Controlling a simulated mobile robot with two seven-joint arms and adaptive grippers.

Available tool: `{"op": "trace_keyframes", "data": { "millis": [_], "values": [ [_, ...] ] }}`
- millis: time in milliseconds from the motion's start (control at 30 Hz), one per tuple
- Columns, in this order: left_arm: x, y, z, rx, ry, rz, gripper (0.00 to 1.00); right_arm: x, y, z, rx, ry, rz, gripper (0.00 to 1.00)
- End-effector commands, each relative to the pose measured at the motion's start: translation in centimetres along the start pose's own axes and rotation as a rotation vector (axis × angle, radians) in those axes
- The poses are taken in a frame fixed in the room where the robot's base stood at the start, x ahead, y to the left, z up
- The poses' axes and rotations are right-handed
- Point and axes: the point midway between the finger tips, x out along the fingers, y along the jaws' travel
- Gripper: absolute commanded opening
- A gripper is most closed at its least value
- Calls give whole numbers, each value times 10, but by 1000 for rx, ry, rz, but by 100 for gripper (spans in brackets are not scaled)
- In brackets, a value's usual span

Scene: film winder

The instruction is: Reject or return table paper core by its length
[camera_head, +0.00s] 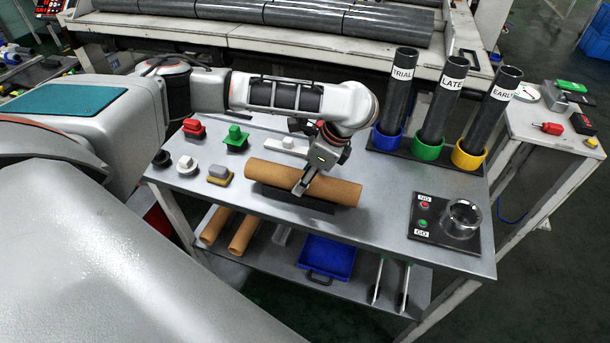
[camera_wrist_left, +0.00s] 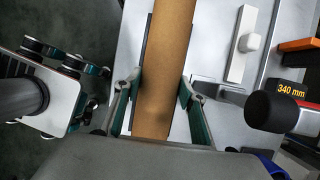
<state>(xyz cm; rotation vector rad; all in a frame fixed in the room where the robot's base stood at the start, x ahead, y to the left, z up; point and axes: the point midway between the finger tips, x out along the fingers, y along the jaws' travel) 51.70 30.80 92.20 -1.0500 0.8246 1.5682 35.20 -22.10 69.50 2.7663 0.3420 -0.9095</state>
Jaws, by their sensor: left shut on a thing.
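A brown paper core (camera_head: 335,190) lies lengthwise over a dark flat base (camera_head: 285,203) on the grey table (camera_head: 375,225). My left gripper (camera_head: 303,186) reaches down to the core's middle and is shut on it. In the left wrist view the fingers (camera_wrist_left: 158,95) stand on either side of the core (camera_wrist_left: 172,40). I cannot tell whether the core rests on the base or is slightly raised. A display (camera_wrist_left: 291,88) reads 340 mm. A panel (camera_head: 435,240) marked NG and GO has a red button (camera_head: 425,205) and a green button (camera_head: 422,223). My right gripper is not in view.
Tubes labelled TRIAL (camera_head: 398,95), LATE (camera_head: 441,100) and EARLY (camera_head: 490,110) stand upright at the back right. A metal ring (camera_head: 463,217) sits on the panel. Small coloured blocks stand left. The lower shelf holds two cores (camera_head: 217,225) and a blue bin (camera_head: 328,257).

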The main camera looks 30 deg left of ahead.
Motion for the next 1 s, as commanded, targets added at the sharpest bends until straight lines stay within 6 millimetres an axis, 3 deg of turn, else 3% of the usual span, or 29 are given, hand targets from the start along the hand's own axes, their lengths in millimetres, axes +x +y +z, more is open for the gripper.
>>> {"op": "trace_keyframes", "data": {
  "millis": [33, 100, 567, 1000],
  "values": [
    [1, 0, 0, 0, 0, -1, 43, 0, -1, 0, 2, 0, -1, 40],
    [0, 0, 0, 0, 0, -1, 60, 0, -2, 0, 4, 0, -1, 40],
    [-7, -1, 0, 1, 1, -2, 60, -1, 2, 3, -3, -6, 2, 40],
    [-83, -2, 0, -1, 1, -6, 60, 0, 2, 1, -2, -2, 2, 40]
  ]
}}
